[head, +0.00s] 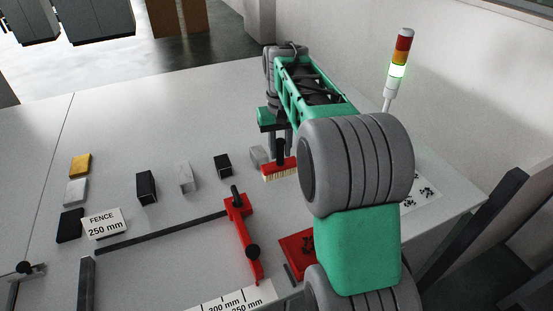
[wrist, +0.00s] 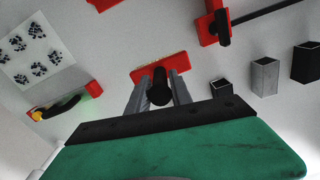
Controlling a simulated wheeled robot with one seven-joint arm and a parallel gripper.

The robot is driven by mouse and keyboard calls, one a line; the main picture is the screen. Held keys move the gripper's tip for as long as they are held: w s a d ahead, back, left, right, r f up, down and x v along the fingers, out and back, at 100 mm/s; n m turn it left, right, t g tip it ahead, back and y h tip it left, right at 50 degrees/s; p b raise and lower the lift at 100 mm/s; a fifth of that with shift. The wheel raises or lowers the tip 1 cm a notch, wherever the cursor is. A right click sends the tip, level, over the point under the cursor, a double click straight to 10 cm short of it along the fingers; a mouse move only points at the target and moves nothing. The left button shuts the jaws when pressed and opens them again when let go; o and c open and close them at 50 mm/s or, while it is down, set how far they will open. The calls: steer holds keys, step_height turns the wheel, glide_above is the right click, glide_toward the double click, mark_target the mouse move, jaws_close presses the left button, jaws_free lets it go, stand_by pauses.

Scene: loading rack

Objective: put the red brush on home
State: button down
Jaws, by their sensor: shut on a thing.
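The red brush (head: 280,169) has a red block, pale bristles facing down and a black upright handle. My gripper (head: 280,142) is shut on its handle from above. In the wrist view, the black handle sits between the two grey fingers of my gripper (wrist: 159,92), with the red brush block (wrist: 147,73) just beyond. Whether the bristles touch the table is unclear. No spot marked home can be read. A white sheet with black marks (wrist: 35,50) lies at the left of the wrist view; my arm partly hides the sheet in the head view (head: 425,192).
A red clamp-like stop (head: 237,215) with a long dark bar stands left of the brush. Several dark and grey blocks (head: 146,187) stand further left, beside a FENCE 250 mm label (head: 104,223). A lit signal tower (head: 400,65) stands behind my arm. The far table top is clear.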

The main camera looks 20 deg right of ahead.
steer(key=w+f+p, duration=0.1)
steer(key=w+f, duration=0.3)
steer(key=f, duration=0.5)
steer(key=shift+w+d, duration=0.2)
steer(key=shift+d, duration=0.25)
steer(key=c, duration=1.1)
jaws_free()
steer(key=shift+c, duration=0.2)
step_height(320, 180, up, 12)
steer(key=s+a+r+n+t, duration=0.1)
steer(key=s+a+r+t, duration=0.1)
steer(key=s+a, duration=0.75)
steer(key=s+a+f+t, duration=0.1)
steer(key=s+f, duration=0.2)
steer(key=s, duration=0.3)
steer(key=s+a+f+n+t, duration=0.1)
steer(key=s+f, duration=0.3)
steer(key=s, duration=0.3)
steer(key=shift+a+f+b, duration=0.15)
steer(key=shift+a+b, duration=0.15)
steer(key=shift+b, duration=0.15)
